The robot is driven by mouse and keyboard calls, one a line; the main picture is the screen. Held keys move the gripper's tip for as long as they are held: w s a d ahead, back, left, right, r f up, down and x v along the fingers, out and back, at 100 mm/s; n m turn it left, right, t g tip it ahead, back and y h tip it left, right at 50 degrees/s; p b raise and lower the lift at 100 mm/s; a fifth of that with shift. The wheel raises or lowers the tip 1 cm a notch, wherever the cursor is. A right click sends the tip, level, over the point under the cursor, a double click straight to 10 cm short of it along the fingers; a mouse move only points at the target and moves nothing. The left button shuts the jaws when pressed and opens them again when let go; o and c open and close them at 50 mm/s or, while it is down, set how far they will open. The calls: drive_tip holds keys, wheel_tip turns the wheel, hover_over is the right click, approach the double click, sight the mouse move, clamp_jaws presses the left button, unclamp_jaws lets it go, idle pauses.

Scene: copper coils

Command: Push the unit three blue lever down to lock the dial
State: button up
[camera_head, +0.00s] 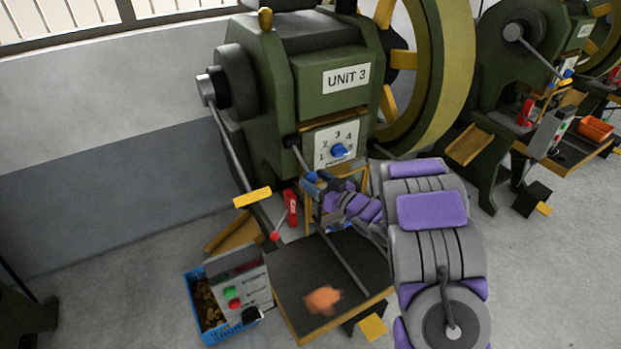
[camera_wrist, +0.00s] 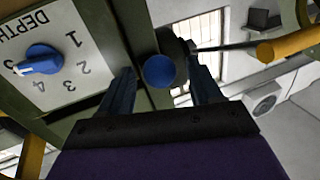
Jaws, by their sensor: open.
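The green press marked UNIT 3 (camera_head: 346,78) carries a white depth plate with a blue dial (camera_head: 340,150). The dial also shows at the left of the wrist view (camera_wrist: 42,60), with its pointer toward the plate's numbers. The unit three lever is a short grey rod left of the plate, slanting down to a blue knob (camera_head: 311,177). In the wrist view the round blue knob (camera_wrist: 158,71) shows between my two dark blue fingers. My gripper (camera_wrist: 163,76) is open around that spot; I cannot tell whether it touches the knob. In the head view my gripper (camera_head: 322,186) is partly hidden.
A button box (camera_head: 240,288) and blue crate (camera_head: 198,318) are lower left. A dark table (camera_head: 283,277) lies below. A second press stands at right.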

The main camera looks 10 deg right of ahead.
sight(301, 159)
drive_tip(key=shift+x, duration=1.2)
drive_tip(key=shift+c, duration=0.3)
clamp_jaws()
